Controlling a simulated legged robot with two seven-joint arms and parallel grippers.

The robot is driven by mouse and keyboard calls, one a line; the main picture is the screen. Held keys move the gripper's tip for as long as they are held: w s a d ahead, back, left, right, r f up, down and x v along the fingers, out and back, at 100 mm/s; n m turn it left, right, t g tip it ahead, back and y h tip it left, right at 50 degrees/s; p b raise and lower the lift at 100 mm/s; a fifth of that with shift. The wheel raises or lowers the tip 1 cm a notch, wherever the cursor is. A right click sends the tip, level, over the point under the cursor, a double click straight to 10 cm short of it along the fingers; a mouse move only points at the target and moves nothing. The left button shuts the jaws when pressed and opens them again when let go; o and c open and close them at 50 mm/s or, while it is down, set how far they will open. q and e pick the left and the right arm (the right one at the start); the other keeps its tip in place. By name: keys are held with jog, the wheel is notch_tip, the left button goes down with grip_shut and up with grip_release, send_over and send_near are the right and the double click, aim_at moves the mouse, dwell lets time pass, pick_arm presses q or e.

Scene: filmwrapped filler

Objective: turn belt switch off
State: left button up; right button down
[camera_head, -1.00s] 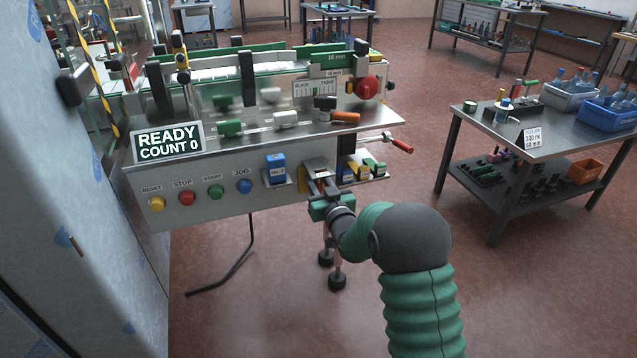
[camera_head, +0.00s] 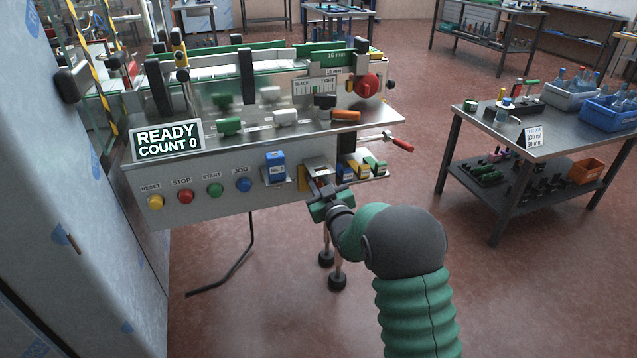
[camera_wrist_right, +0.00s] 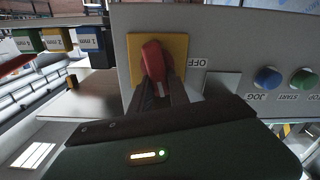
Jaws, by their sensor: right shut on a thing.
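The belt switch is a red handle (camera_wrist_right: 153,60) on a yellow plate (camera_wrist_right: 135,47) on the machine's front panel. The wrist view is upside down, and an "OFF" label (camera_wrist_right: 198,62) reads beside the plate. The handle is tilted slightly there. My right gripper (camera_wrist_right: 164,88) is shut on the red handle, its dark fingers covering the handle's near end. In the head view my right gripper (camera_head: 318,186) is at the yellow plate (camera_head: 305,179), and the handle is mostly hidden. My left gripper is not in view.
The reset, stop, start and jog buttons (camera_head: 243,185) are left of the switch. The display (camera_head: 167,141) reads "READY COUNT 0".

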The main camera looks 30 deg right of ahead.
jog(key=shift+w+a+f+n+b, duration=0.1)
jog(key=shift+a+f+n+b, duration=0.4)
jog(key=shift+n, duration=2)
jog(key=shift+s+f+n+b, duration=0.1)
jog(key=shift+f+n+b, duration=0.5)
jog(key=shift+n, duration=1.9)
jog(key=shift+w+a+f+n+b, duration=0.2)
jog(key=shift+n+b, duration=0.7)
jog(key=shift+n, duration=1.6)
jog(key=shift+s, duration=0.1)
jog(key=c, duration=1.2)
grip_release()
jog(key=shift+r, duration=0.1)
jog(key=shift+c, duration=0.2)
jog(key=shift+r, duration=0.15)
